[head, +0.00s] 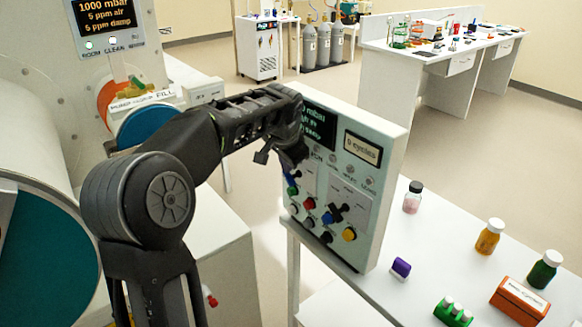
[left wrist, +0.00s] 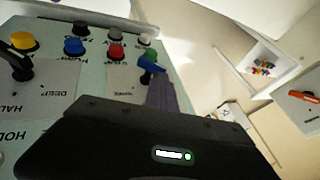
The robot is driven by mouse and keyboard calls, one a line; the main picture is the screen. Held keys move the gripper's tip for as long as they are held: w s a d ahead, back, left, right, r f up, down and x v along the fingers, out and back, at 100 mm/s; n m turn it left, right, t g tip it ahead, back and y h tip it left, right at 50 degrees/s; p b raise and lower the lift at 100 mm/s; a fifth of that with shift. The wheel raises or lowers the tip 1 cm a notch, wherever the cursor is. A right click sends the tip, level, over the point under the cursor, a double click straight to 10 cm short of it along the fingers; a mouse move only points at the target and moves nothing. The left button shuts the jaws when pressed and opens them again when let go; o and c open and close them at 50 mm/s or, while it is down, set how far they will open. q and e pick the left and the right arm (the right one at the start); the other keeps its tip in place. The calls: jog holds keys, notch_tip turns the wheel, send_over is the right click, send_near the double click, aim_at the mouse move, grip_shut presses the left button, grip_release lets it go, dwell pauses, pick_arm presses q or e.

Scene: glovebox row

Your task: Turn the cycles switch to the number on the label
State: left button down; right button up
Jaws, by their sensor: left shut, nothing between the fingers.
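The control panel (head: 385,190) stands on the white table, with a framed cycles label (head: 362,149) at upper right; its digit is too blurred to be sure of. A black lever switch (head: 336,212) is on its right half, also in the left wrist view (left wrist: 18,66). A blue lever switch (left wrist: 150,66) is on the other half. Which one is the cycles switch I cannot read. My left gripper (head: 289,167) is shut and empty, in front of the panel's left side near the blue switch. Contact cannot be told. My right gripper is out of view.
Below the switches are several coloured buttons, including a yellow one (head: 349,233). Bottles, a purple block (head: 401,268), a green rack (head: 452,312) and an orange box (head: 520,299) stand on the table at right. A large cylindrical chamber (head: 40,220) is at left.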

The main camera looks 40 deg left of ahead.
pick_arm(q)
jog(key=shift+a, duration=0.45)
